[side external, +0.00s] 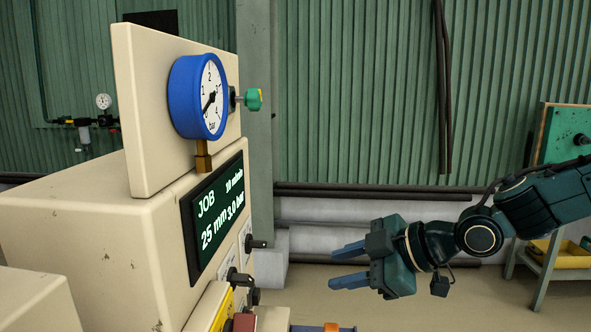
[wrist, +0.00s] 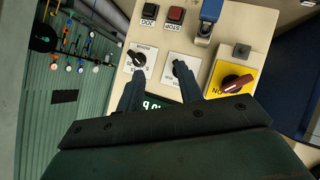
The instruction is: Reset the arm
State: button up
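My gripper (side external: 349,265) is at the centre right of the side external view, pointing left toward the cream machine (side external: 75,215), with a clear gap between them. Its two blue fingers are apart, with nothing visible between them. In the wrist view the fingers (wrist: 156,95) also stand apart, in front of the machine's control panel (wrist: 212,85). The lower part of that panel is hidden behind the gripper body.
The machine carries a blue-rimmed gauge (side external: 198,97), a green knob (side external: 253,100) and a JOB display (side external: 218,215). The wrist view shows a red-handled switch on a yellow plate (wrist: 235,82) and two black knobs. A green stand (side external: 545,240) is at right.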

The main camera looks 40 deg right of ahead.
jog(key=s+d+m+g+h, duration=0.2)
jog(key=s+d+m, duration=0.3)
jog(key=s, duration=0.4)
jog(key=s+d+m+g+h, duration=0.2)
jog(key=s+d+m, duration=0.3)
jog(key=s, duration=0.3)
jog(key=shift+s+d+r+m+g, duration=0.25)
jog(key=shift+s+d+m+g, duration=0.1)
jog(key=shift+d+g, duration=0.45)
